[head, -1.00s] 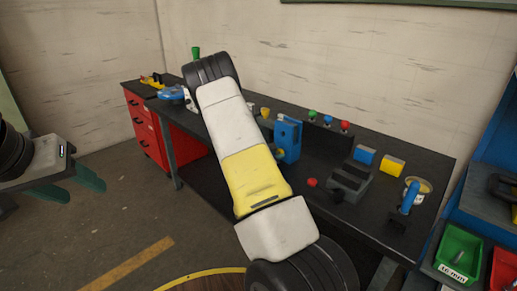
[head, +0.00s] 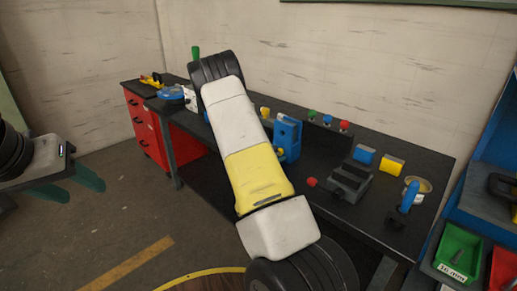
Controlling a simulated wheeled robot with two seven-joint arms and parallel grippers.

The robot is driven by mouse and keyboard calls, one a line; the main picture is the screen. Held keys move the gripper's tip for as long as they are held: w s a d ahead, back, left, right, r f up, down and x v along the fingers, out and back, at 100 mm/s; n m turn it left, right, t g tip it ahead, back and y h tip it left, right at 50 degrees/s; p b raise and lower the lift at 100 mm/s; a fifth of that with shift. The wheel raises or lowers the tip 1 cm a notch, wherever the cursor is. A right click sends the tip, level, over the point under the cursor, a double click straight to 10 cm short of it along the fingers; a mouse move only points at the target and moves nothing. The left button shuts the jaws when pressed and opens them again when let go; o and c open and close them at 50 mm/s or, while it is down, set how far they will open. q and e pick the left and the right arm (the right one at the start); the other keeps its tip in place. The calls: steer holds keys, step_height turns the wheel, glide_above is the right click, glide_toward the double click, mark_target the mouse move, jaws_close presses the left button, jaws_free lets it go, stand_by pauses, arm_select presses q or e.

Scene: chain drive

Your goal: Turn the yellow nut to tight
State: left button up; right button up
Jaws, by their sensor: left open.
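A small yellow part (head: 280,152) shows low on the left side of the upright blue block (head: 288,137) on the bench. It may be the yellow nut, but it is too small and too covered by my right arm to be sure. My left gripper (head: 80,187) is at the left edge, with its teal fingers apart and empty, away from the bench. My right arm crosses the middle of the view in front of the bench. My right gripper is hidden behind it, so its jaws and anything in them do not show.
The dark bench (head: 420,165) bears a grey vise (head: 350,182), a blue block (head: 364,154), a yellow block (head: 391,163), a blue handle (head: 409,196) and several coloured knobs. A red drawer cabinet (head: 145,130) is at the left end. Bins (head: 459,252) stand at right.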

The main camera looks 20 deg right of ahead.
steer(key=shift+v, duration=3.9)
